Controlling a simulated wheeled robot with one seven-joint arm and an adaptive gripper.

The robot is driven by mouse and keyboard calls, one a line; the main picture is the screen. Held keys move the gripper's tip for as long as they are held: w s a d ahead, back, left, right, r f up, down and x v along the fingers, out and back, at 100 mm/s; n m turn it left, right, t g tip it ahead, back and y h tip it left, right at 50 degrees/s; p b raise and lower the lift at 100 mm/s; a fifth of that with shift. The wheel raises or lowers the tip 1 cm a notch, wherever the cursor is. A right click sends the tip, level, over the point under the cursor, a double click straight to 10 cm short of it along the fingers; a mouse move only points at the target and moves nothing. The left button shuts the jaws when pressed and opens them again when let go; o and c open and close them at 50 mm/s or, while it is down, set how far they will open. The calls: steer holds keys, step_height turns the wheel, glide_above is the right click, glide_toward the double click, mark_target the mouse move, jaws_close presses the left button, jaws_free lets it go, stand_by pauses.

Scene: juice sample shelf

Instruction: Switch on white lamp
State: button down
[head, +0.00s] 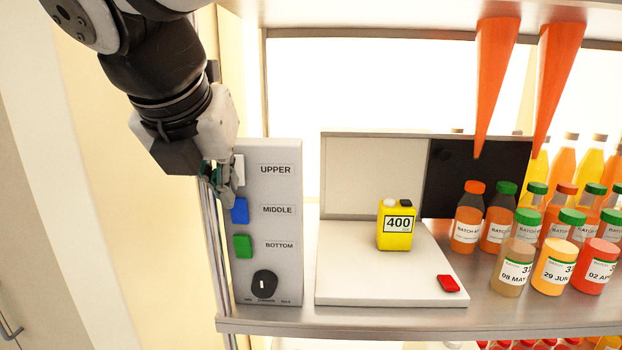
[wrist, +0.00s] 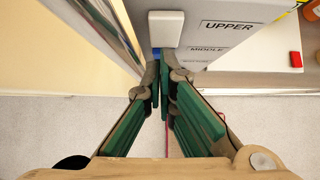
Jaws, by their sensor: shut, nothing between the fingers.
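A grey control panel (head: 278,215) stands at the shelf's left end. A white switch (head: 239,170) sits beside its UPPER label, a blue switch (head: 240,210) beside MIDDLE and a green switch (head: 243,246) beside BOTTOM. My gripper (head: 223,182) is shut and empty, close to the panel's left edge, partly covering the white switch. In the wrist view the fingertips (wrist: 158,82) appear just below the white switch (wrist: 166,28), with a sliver of blue behind them. I cannot tell whether they touch a switch. No separate white lamp is identifiable.
A black dial (head: 264,284) sits low on the panel. Right of it, a white platform (head: 350,285) bears a yellow 400 block (head: 396,232) and a red button (head: 447,284). Several juice bottles (head: 515,265) crowd the right. Two orange cones (head: 495,75) hang above.

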steer(key=shift+w+f+t, duration=0.2)
steer(key=shift+w+t, duration=0.15)
steer(key=shift+t, duration=0.15)
steer(key=shift+r, duration=0.1)
steer(key=shift+r+p, duration=0.5)
steer(key=shift+r, duration=0.25)
